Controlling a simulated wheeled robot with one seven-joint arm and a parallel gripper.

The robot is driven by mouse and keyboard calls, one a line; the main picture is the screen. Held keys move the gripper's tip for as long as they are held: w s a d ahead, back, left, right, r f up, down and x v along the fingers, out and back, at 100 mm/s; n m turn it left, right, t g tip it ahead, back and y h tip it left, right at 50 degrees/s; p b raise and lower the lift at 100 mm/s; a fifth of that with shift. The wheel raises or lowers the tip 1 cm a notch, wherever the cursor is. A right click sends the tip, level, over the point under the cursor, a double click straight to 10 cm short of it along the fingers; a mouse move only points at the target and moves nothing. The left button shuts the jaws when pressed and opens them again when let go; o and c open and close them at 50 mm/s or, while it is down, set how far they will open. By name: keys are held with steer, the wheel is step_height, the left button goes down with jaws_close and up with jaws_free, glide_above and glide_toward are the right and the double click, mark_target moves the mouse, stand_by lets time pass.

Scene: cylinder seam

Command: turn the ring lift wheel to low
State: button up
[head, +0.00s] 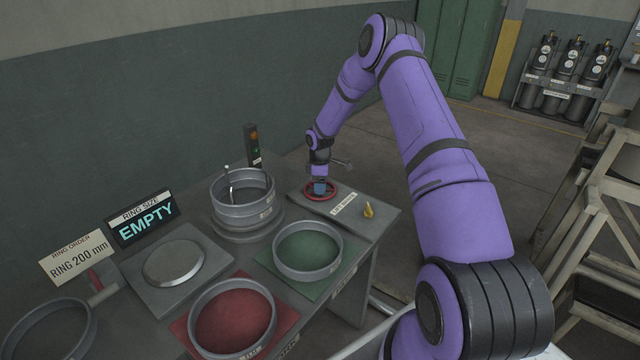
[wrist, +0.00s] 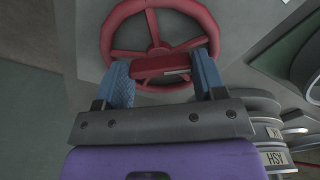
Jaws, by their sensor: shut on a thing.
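The red ring lift wheel (head: 320,191) lies on a grey plate at the back right of the bench. In the wrist view the wheel (wrist: 208,22) fills the top middle, with its spokes and hub showing. My gripper (head: 319,187) points down onto the wheel, its blue fingers on either side of a red bar across the wheel. In the wrist view my gripper (wrist: 163,78) is shut on that red part. A yellow pointer (head: 368,210) stands on the plate right of the wheel. Any low or high marking is too small to read.
Stacked metal rings (head: 243,200) stand left of the wheel, with a signal light (head: 253,146) behind them. A ring on a green mat (head: 262,258) and a ring on a red mat (head: 180,330) lie nearer. A display (head: 143,218) reads EMPTY.

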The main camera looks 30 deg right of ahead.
steer(key=o, duration=0.9)
steer(key=shift+r, duration=0.1)
step_height(320, 180, up, 11)
steer(key=shift+f, duration=0.15)
